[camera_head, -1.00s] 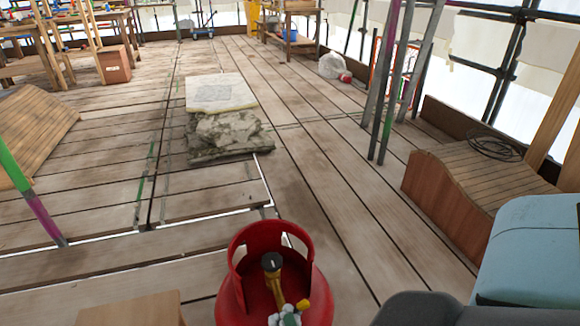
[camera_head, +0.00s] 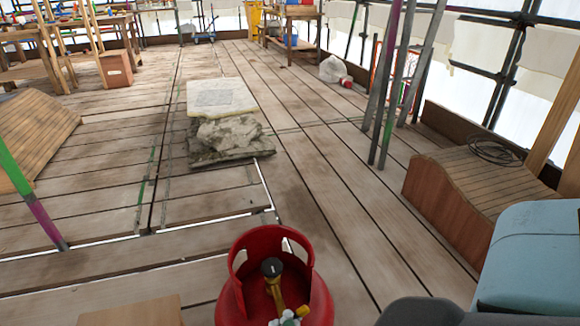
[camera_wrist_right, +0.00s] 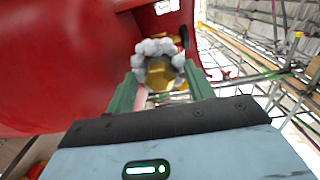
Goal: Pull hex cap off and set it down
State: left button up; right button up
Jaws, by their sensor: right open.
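A brass-coloured hex cap (camera_wrist_right: 162,74) faces the right wrist view, ringed by a lumpy grey-white collar (camera_wrist_right: 158,47). It sits at the valve of a red gas cylinder (camera_head: 240,305). My right gripper (camera_wrist_right: 161,78) is open, with one green finger on each side of the cap and collar. I cannot tell whether the fingers touch them. My left gripper is not in view.
The red guard (camera_wrist_right: 60,60) fills the left of the wrist view, close to my gripper. A wooden box top (camera_head: 130,312) lies left of the cylinder. Stone slabs (camera_head: 222,98) lie farther off on the plank floor. Bare planks (camera_head: 335,220) are clear right of them.

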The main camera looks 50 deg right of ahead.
jog(key=shift+c, duration=0.4)
grip_shut()
dwell(0.4)
jog(key=shift+s+a, duration=0.1)
jog(key=shift+s, duration=0.05)
